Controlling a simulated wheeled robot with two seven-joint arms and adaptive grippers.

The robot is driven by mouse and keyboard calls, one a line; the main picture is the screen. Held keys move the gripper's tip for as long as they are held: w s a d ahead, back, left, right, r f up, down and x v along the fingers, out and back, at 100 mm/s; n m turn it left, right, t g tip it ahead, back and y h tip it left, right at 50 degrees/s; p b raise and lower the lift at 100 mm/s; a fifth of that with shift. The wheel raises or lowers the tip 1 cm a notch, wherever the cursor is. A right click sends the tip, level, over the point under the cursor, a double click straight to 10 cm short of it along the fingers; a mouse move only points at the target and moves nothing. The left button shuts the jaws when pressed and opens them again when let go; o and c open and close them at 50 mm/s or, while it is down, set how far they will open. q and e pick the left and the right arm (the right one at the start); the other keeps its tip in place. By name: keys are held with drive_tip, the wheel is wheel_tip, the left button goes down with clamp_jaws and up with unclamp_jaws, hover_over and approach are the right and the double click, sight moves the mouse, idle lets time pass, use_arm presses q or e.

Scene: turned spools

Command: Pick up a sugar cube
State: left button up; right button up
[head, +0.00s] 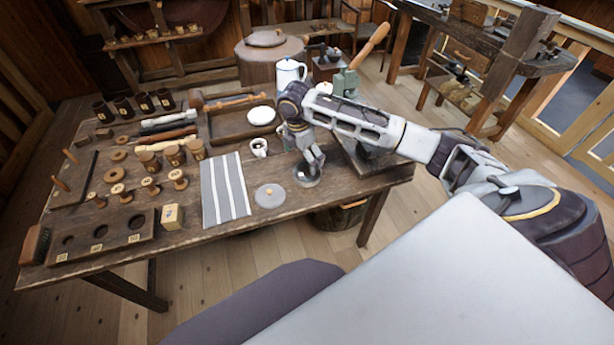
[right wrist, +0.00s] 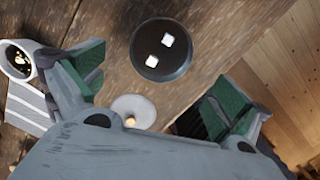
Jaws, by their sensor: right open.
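Two white sugar cubes (right wrist: 161,51) lie apart in a round dark bowl (right wrist: 148,71) on the wooden table. In the head view the bowl (head: 306,181) is partly hidden under my right gripper (head: 310,163). In the right wrist view my right gripper (right wrist: 155,82) is open and empty, its green-padded fingers wide apart. The bowl and cubes show beyond the fingertips, toward the top of that view. My left gripper is not in view.
A round grey lid with a knob (head: 269,196) lies beside the bowl, next to a striped cloth (head: 224,189). A white mug (head: 259,147) and a wooden tray (head: 226,133) stand behind. Spools (head: 150,187) and a holed block (head: 105,240) fill the table's left.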

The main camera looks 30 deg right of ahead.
sight(308, 176)
drive_tip(key=shift+f, duration=0.6)
drive_tip(key=shift+d+f, duration=0.15)
drive_tip(key=shift+f, duration=0.55)
drive_tip(key=shift+d+f, duration=0.15)
drive_tip(key=shift+f, duration=0.3)
drive_tip(key=f, duration=0.2)
drive_tip(key=shift+d+f, duration=0.25)
drive_tip(key=shift+f, duration=0.15)
drive_tip(key=shift+d+f+b, duration=0.1)
drive_tip(key=shift+f+b, duration=0.2)
drive_tip(key=shift+f, duration=0.3)
drive_tip(key=shift+c, duration=1.1)
drive_tip(key=c, duration=0.7)
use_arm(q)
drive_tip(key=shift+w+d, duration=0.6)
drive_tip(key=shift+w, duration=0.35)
use_arm(e)
drive_tip(key=shift+r, duration=0.1)
drive_tip(key=shift+c, duration=0.6)
